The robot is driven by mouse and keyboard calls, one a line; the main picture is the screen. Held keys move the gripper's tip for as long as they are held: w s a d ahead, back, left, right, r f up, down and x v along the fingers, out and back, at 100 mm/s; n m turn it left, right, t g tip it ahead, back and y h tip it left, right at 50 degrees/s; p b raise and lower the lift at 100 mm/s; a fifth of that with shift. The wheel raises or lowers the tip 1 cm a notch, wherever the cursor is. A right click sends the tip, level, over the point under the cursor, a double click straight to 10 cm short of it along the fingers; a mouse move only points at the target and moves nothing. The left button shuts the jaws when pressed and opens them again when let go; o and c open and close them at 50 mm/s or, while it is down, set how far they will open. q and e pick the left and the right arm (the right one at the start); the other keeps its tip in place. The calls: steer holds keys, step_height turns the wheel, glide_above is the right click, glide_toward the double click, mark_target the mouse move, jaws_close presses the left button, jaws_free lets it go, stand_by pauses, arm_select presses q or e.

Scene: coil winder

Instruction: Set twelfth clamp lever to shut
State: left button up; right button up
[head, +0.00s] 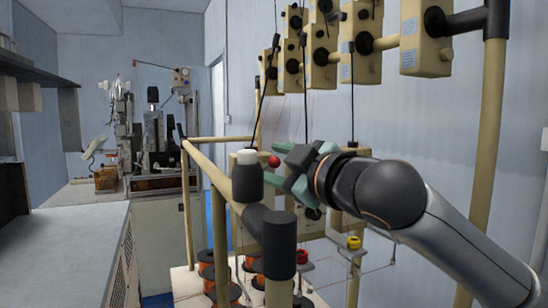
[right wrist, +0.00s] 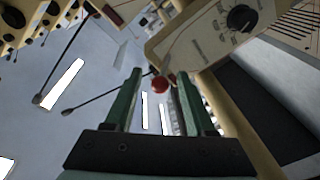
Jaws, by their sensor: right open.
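A small red ball knob (head: 274,161) on a clamp lever stands out near the middle of the head view, by the cream frame. It also shows in the right wrist view (right wrist: 160,84), between the two green fingers. My right gripper (head: 277,165) is open, with one finger above the knob and one below it in the head view. I cannot tell whether a finger touches the knob. The lever's stem is mostly hidden. My left gripper is not in view.
Cream tensioner boxes (head: 368,45) with black knobs hang above my right arm. Cream rails (head: 207,165) and a black post with a white top (head: 247,182) stand close left of the gripper. Orange wire spools (head: 207,270) sit below. A grey bench (head: 75,240) lies left.

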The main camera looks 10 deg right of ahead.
jaws_close()
stand_by(0.5)
